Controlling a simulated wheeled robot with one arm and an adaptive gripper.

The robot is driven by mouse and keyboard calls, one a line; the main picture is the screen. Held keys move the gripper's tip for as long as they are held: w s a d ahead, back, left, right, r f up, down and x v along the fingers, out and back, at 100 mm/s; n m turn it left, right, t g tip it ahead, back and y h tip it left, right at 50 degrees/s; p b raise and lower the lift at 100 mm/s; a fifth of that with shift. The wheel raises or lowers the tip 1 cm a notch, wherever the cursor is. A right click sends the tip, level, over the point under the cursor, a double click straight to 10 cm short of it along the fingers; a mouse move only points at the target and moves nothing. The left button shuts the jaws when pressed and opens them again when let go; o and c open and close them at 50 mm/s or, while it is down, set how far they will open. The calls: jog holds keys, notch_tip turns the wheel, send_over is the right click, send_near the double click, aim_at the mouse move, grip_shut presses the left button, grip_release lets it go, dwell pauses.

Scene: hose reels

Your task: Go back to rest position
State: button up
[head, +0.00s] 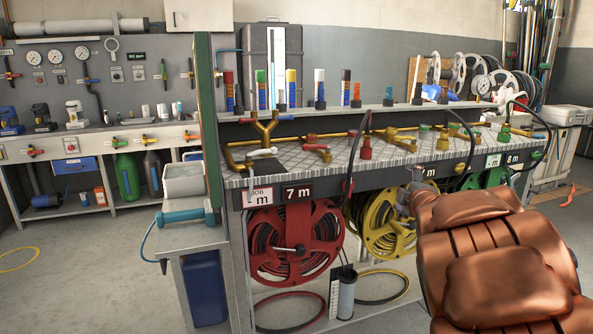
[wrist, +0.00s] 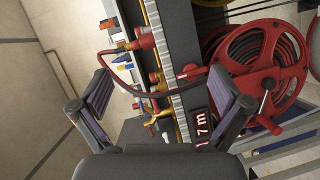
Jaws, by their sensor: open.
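My gripper (wrist: 160,84) is open in the wrist view, its two dark fingers spread wide with nothing clasped between them. A thin dark red hose (wrist: 112,52) loops across the view between the fingers, near the bench edge; I cannot tell how far it is from them. In the head view, the red reel (head: 325,240) hangs under the bench. My copper-coloured arm fills the lower right there and hides part of the bench front.
The bench top (head: 290,157) carries brass pipes and coloured fittings. A yellow reel (head: 397,207) and a green reel (head: 487,180) hang beside the red one. A side table with a grey bin (head: 184,180) stands at left. Open floor (head: 75,265) lies at lower left.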

jog(key=s+d+r+m+g+h+p, duration=0.2)
jog(key=s+r+m+g+p, duration=0.15)
jog(key=s+m+p, duration=0.35)
jog(key=s+d+r+m+g+h+p, duration=0.25)
jog(key=s+g+p, duration=0.2)
jog(key=s, duration=0.55)
jog(key=s+a+r+m+g+y+p, duration=0.1)
jog(key=s+a+g+p, duration=0.2)
jog(key=s, duration=0.8)
jog(key=s+a+r+m+g+y+p, duration=0.1)
jog(key=s+a+m+g+y+p, duration=0.1)
jog(key=s+a+p, duration=0.5)
jog(key=s+a+m+g+y+p, duration=0.2)
jog(key=s+a+g+p, duration=0.3)
jog(key=s, duration=1.1)
jog(key=shift+a+r, duration=0.25)
jog(key=shift+r, duration=0.15)
jog(key=shift+m, duration=0.25)
